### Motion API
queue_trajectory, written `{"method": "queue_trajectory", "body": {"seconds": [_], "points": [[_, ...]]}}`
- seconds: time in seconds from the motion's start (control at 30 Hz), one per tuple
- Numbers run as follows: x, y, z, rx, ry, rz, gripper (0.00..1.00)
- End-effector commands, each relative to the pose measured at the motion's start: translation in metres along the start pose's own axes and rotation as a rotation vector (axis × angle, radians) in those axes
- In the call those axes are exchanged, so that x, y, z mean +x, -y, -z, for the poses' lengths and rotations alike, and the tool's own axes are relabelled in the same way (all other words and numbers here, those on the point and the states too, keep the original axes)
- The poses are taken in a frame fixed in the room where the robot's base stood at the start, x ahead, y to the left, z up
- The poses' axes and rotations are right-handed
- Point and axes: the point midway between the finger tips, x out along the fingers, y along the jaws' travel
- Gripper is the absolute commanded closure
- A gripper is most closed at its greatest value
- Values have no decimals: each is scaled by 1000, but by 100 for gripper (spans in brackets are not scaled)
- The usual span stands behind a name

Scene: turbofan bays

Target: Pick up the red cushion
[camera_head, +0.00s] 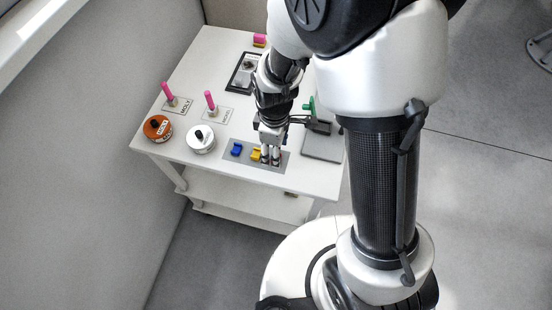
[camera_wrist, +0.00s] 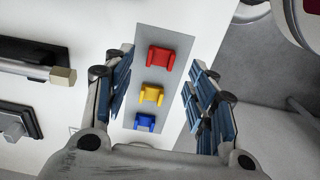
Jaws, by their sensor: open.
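The red cushion (camera_wrist: 160,59) is a small block with two raised sides. In the wrist view it lies at the far end of a grey mat (camera_wrist: 182,32) on the white table. A yellow cushion (camera_wrist: 151,95) and a blue cushion (camera_wrist: 145,122) lie in a row with it. My gripper (camera_wrist: 160,85) is open above the mat, its blue-padded fingers on either side of the row, and holds nothing. In the head view my gripper (camera_head: 271,160) is over the right part of the mat (camera_head: 226,158) and hides the red cushion there.
On the white table (camera_head: 200,60) stand an orange-topped tin (camera_head: 158,127), a white tin (camera_head: 200,139) and two pink-handled brushes (camera_head: 168,92). A black-framed tray (camera_head: 243,72) lies further back. A grey plate (camera_head: 322,147) lies right of my gripper. The table's front edge is close to the mat.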

Motion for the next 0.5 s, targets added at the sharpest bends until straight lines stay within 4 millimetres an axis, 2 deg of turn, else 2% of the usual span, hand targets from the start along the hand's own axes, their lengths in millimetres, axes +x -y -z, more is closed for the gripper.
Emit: {"method": "queue_trajectory", "body": {"seconds": [0.03, 0.2, 0.43, 0.5], "points": [[13, 0, -3, 1, 2, 2, 48], [35, 0, -4, -1, 1, 2, 48], [35, 0, -4, 0, 0, 0, 48], [35, 0, -4, 0, 0, 0, 52]]}}
